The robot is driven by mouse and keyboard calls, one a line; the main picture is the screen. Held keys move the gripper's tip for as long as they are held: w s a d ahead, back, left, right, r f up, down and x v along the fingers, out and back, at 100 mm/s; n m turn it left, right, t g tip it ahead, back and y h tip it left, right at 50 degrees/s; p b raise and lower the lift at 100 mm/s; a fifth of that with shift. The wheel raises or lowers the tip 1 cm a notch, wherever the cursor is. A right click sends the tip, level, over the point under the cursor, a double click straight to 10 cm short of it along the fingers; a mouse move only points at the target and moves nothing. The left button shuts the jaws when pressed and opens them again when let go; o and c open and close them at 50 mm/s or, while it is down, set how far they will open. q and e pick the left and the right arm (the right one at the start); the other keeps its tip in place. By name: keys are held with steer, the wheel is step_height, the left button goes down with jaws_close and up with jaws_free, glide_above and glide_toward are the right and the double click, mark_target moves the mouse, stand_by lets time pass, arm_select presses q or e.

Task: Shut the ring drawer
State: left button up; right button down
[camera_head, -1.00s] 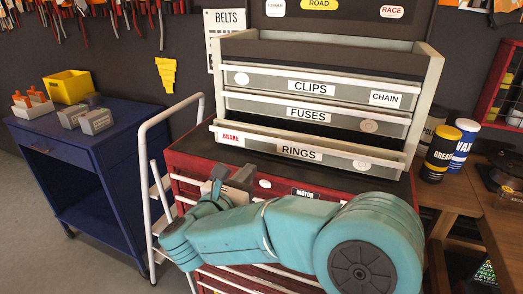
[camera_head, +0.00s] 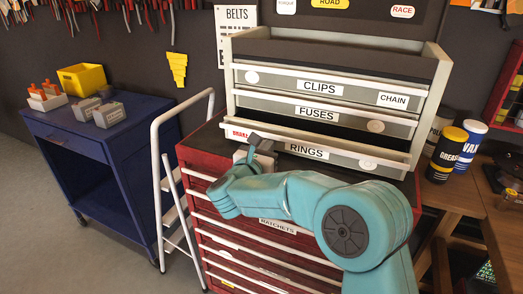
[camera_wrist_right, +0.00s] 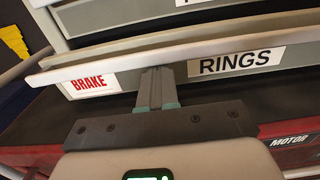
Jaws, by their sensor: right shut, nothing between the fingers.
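The ring drawer (camera_head: 330,155) is the lowest drawer of the grey cabinet, with a RINGS label and a red BRAKE label on its front. It stands partly out, with a dark gap above its front edge. In the wrist view the drawer front (camera_wrist_right: 190,72) fills the space ahead, with its pale lip across the top. My right gripper (camera_head: 258,142) is shut and empty. Its fingertips (camera_wrist_right: 157,75) are at the drawer front between the BRAKE and RINGS labels, just below the lip; I cannot tell whether they touch. My left gripper is not in view.
The CLIPS drawer (camera_head: 320,86) and FUSES drawer (camera_head: 318,112) above look shut. The cabinet stands on a red tool chest (camera_head: 205,160). A white rail (camera_head: 157,170) and a blue cart (camera_head: 100,150) stand left. A GREASE can (camera_head: 448,155) stands right.

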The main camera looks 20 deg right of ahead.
steer(key=shift+w+d, duration=0.25)
